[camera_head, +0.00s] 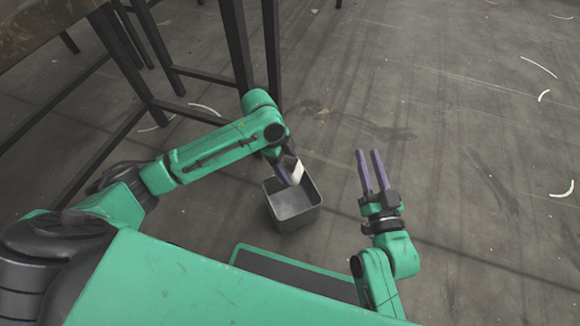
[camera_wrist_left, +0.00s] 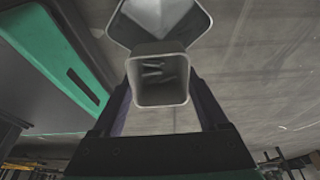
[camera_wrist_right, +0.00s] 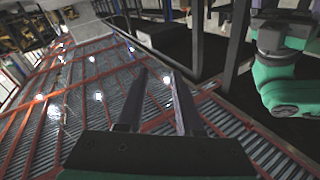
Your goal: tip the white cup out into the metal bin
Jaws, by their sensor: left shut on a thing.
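My left gripper (camera_head: 287,172) is shut on the white cup (camera_head: 296,170) and holds it above the metal bin (camera_head: 298,214). In the left wrist view the cup (camera_wrist_left: 161,102) sits between the two fingers, its square mouth toward the camera. Several small dark pieces show inside it. The bin (camera_wrist_left: 122,28) shows just beyond the cup's rim, open and square. In the head view the cup looks tilted, and the gripper partly hides it. My right gripper (camera_head: 369,155) is open and empty, to the right of the bin; its spread fingers also show in the right wrist view (camera_wrist_right: 160,85).
The bin stands on the grey concrete floor. A table (camera_head: 45,28) with dark metal legs is at the upper left, behind my left arm. Thin white curved scraps (camera_head: 563,189) lie on the floor. The floor to the right is mostly clear.

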